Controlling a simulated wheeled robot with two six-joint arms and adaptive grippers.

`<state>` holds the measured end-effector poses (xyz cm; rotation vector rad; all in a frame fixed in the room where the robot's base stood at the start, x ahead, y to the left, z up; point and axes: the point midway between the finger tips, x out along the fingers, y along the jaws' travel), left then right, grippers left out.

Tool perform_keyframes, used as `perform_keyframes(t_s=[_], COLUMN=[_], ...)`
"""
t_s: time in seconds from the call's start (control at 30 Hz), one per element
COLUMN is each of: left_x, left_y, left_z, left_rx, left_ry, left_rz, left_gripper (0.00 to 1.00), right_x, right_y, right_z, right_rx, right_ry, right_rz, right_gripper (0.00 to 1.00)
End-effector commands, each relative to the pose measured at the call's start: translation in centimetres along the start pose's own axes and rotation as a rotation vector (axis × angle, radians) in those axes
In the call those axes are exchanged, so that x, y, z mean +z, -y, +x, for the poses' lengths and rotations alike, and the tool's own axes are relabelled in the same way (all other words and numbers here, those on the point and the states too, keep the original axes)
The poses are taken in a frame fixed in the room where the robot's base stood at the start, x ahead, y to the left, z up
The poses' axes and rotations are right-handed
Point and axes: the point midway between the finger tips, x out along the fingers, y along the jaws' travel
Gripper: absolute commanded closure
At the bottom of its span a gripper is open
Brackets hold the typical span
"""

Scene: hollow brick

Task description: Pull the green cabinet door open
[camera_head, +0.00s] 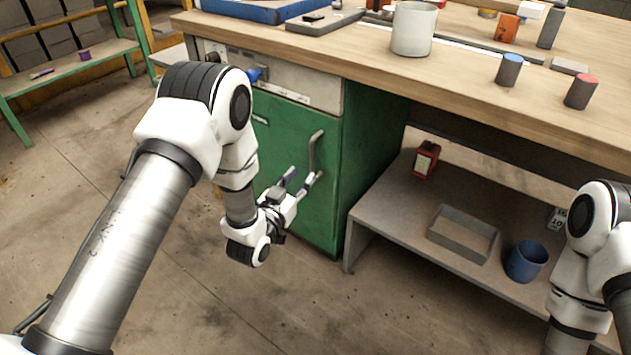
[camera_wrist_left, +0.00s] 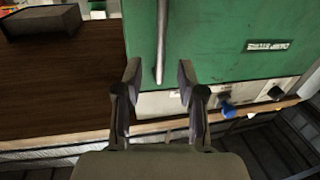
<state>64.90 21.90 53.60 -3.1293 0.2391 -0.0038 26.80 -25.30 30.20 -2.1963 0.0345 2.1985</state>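The green cabinet door (camera_head: 280,143) is closed under the workbench, with a vertical grey bar handle (camera_head: 316,152) near its right edge. My left gripper (camera_head: 305,178) is in front of the door by the handle's lower end. In the left wrist view the door (camera_wrist_left: 225,45) fills the upper right, and the handle (camera_wrist_left: 161,50) reaches down between the fingertips of my left gripper (camera_wrist_left: 158,78). The fingers are apart, with a gap on each side of the handle. My right arm shows at the right edge of the head view; its gripper is out of frame.
The wooden workbench (camera_head: 460,95) holds a white pot (camera_head: 413,28) and several small items. The lower shelf (camera_head: 385,205) right of the cabinet carries a grey tray (camera_head: 462,234), a blue cup (camera_head: 526,261) and a red box (camera_head: 426,160). The floor before the cabinet is clear.

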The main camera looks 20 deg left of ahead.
Motion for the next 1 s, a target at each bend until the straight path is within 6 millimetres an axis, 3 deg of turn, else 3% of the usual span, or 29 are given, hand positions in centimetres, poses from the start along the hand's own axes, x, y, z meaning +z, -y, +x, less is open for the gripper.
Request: perform_keyframes(t_s=[0.4,0.7,0.73,0.83,1.0], left_x=[0.0,-0.2,-0.2,-0.2,-0.2], left_y=[0.0,0.0,0.0,0.0,0.0], left_z=[6.8,7.6,7.6,7.5,7.5], left_rx=[0.0,-0.001,-0.001,-0.001,-0.001], left_ry=[-0.001,0.003,0.002,0.003,0.003], left_rz=[0.0,-0.001,-0.001,-0.001,-0.001], left_gripper=[0.61,0.61,0.64,1.0,1.0], right_x=[0.0,0.0,0.0,0.0,0.0], right_y=[0.0,0.0,0.0,0.0,0.0], right_z=[2.2,2.2,2.2,2.2,2.2], right_rx=[0.0,0.0,0.0,0.0,0.0], right_ry=[0.0,0.0,0.0,0.0,0.0], right_rz=[0.0,0.0,0.0,0.0,0.0], right_gripper=[0.0,0.0,0.0,0.0,0.0])
